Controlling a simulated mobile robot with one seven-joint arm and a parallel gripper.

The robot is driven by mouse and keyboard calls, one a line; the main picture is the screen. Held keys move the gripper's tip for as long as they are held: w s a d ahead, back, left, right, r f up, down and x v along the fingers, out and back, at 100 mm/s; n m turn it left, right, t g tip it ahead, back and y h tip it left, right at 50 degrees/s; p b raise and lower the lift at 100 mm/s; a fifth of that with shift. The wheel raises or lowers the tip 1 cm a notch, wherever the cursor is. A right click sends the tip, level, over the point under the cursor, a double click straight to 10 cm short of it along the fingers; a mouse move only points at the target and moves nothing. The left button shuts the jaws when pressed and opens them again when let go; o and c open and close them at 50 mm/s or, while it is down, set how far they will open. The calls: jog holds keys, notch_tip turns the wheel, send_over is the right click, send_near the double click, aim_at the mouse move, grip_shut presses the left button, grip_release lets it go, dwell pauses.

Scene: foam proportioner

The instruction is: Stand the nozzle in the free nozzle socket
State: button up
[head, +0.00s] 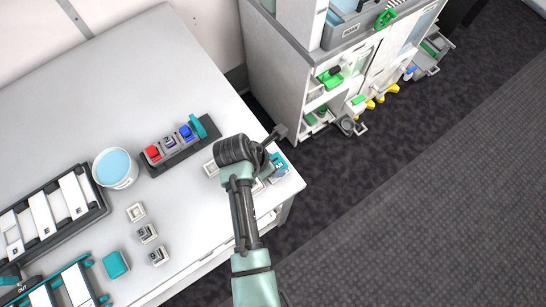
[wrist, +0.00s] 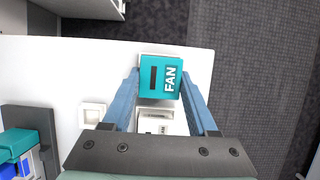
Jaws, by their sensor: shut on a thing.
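My gripper (wrist: 160,84) has its two blue fingers shut on a teal block marked FAN (wrist: 172,92), which I take to be the nozzle. The nozzle is over the near right part of the white table, and it also shows partly in the head view (head: 279,168), much hidden by my arm. A white edge shows behind it, but I cannot tell whether it is seated or held above. An empty-looking white square socket (wrist: 92,116) lies left of the gripper. A white labelled piece (wrist: 155,127) sits between the fingers, close to my wrist.
A dark rack with red, grey and blue pieces (head: 153,153) and a bucket of light blue liquid (head: 114,168) stand on the table (head: 110,85). A teal block (head: 116,264) and several white squares (head: 136,212) lie nearer. A grey cabinet (head: 278,75) stands beyond the table edge.

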jog(key=shift+f, duration=0.15)
jog(key=shift+f+b, duration=0.3)
jog(key=shift+f, duration=0.4)
jog(key=o, duration=1.2)
jog(key=shift+o, duration=0.5)
notch_tip(320, 180, up, 8)
jog(key=p, duration=0.9)
jog(key=shift+r, duration=0.15)
